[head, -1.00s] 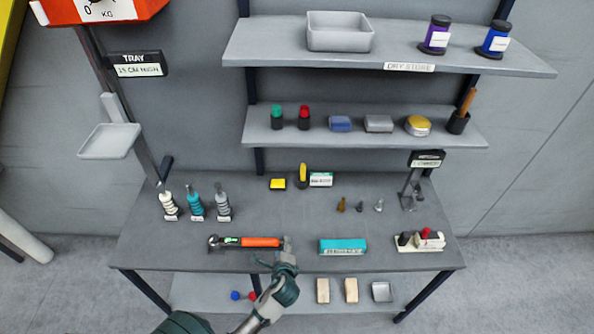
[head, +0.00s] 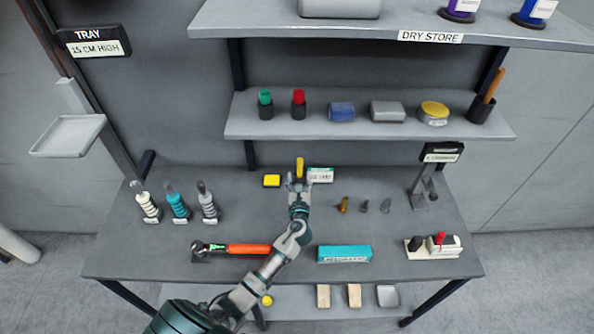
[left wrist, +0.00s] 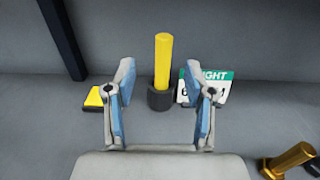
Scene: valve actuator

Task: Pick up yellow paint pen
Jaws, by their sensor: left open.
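The yellow paint pen (head: 299,167) stands upright in a dark round holder at the back of the table. It also shows in the left wrist view (left wrist: 163,58), with its black holder (left wrist: 160,98) around its foot. My left gripper (head: 298,184) is open and empty just in front of the pen. In the left wrist view the fingertips of my left gripper (left wrist: 166,85) are spread to either side of the pen, with clear space on both sides. In the head view the gripper hides the holder. My right gripper is in neither view.
Several small brass and grey fittings (head: 344,204) stand further right. A shelf (head: 370,127) hangs above the table's back. A torque wrench (head: 235,249) and teal box (head: 345,254) lie in front.

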